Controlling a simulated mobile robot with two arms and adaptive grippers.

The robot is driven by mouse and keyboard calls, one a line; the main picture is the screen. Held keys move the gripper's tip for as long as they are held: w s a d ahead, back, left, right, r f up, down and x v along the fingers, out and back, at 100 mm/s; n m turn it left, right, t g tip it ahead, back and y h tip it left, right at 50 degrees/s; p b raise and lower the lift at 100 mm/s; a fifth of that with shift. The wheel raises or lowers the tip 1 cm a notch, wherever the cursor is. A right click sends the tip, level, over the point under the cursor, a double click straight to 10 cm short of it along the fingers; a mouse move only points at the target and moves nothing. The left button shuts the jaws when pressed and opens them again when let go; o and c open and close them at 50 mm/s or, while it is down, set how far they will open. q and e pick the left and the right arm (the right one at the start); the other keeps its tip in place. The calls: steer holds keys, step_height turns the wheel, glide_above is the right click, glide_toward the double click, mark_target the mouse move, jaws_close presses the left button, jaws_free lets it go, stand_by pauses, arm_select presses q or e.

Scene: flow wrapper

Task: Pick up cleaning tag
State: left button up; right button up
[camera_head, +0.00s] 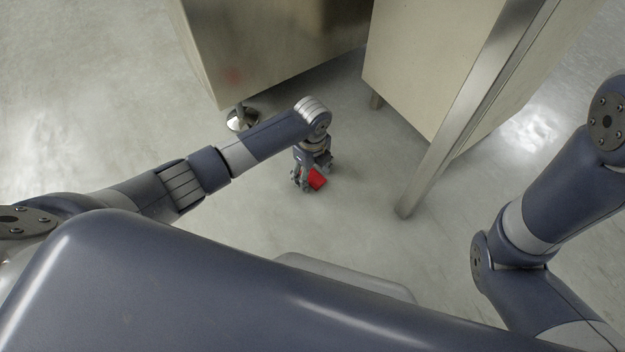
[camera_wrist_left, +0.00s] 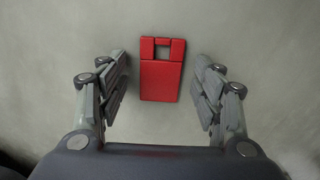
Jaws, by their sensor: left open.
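The cleaning tag (camera_wrist_left: 161,80) is a flat red piece with a square hole near its top end. In the left wrist view it lies on the grey floor between the two fingers of my left gripper (camera_wrist_left: 162,88), with a gap on each side. The gripper is open and not touching it. In the head view the tag (camera_head: 317,179) shows as a small red patch beside the fingers of my left gripper (camera_head: 309,180), which points down at the floor. Part of the tag is hidden there by the fingers. My right gripper is out of view.
A metal cabinet (camera_head: 265,50) on a round foot (camera_head: 241,119) stands behind my left arm. Another cabinet (camera_head: 425,65) stands to the right, with a metal post (camera_head: 450,150) reaching the floor near it. The floor around the tag is clear.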

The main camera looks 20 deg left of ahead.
arm_select(q)
steer(key=shift+f, duration=0.15)
stand_by(0.6)
steer(key=c, duration=0.9)
steer(key=shift+c, duration=0.2)
